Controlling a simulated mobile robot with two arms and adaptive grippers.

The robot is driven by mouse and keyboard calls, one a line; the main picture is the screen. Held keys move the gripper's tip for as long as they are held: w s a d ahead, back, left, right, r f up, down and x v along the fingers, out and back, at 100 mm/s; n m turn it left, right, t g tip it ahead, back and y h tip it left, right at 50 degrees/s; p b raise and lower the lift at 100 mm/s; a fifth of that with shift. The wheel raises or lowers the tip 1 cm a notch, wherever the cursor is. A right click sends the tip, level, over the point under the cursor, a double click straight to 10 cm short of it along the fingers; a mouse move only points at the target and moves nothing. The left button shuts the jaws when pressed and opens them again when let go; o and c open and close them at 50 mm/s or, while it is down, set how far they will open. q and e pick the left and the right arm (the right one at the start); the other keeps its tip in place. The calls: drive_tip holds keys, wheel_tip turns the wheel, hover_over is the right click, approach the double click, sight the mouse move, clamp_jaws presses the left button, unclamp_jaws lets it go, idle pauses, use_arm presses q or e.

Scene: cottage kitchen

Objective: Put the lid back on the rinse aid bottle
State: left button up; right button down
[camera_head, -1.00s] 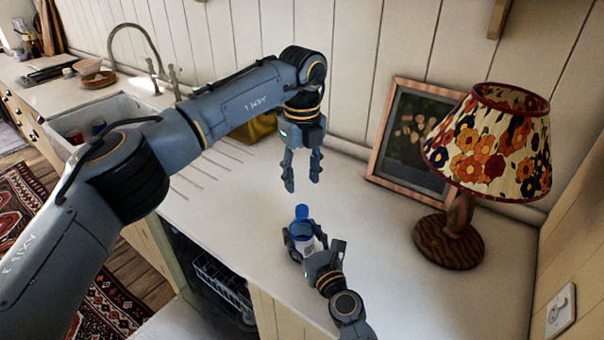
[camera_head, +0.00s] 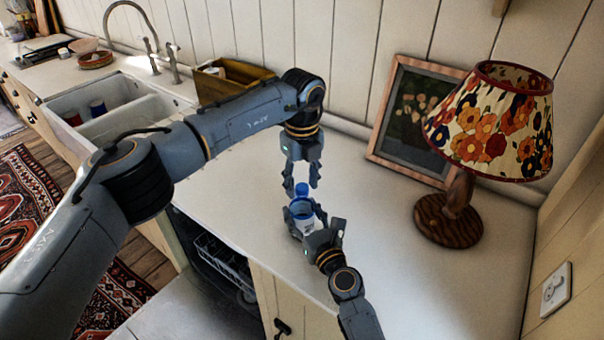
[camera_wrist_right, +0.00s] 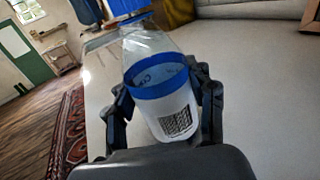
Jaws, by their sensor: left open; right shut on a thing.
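The rinse aid bottle (camera_head: 306,226) has a pale body, a blue band and a clear upper part. It shows large in the right wrist view (camera_wrist_right: 172,112), somewhat tilted there. My right gripper (camera_head: 306,216) is shut around its body, holding it over the counter. The blue lid (camera_head: 301,189) is at the bottle's top, in line with it. I cannot tell whether it is fully seated. My left gripper (camera_head: 301,188) points down from above, open, its fingers on either side of the lid. In the right wrist view the lid (camera_wrist_right: 128,6) is cut by the top edge.
A flowered lamp (camera_head: 450,222) and a leaning framed picture (camera_head: 372,142) stand right of the grippers. A sink (camera_head: 125,120) and a yellow box (camera_head: 232,84) are at the left. The worktop (camera_head: 390,270) is clear at the front right.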

use_arm(q)
clamp_jaws()
drive_tip(key=m, duration=0.5)
drive_tip(key=shift+m, duration=0.3)
drive_tip(key=m, duration=0.8)
drive_tip(key=shift+m, duration=0.3)
drive_tip(key=m, duration=0.3)
drive_tip(key=shift+m, duration=0.4)
drive_tip(key=m, duration=0.6)
drive_tip(key=shift+m, duration=0.3)
drive_tip(key=shift+o, duration=0.7)
unclamp_jaws()
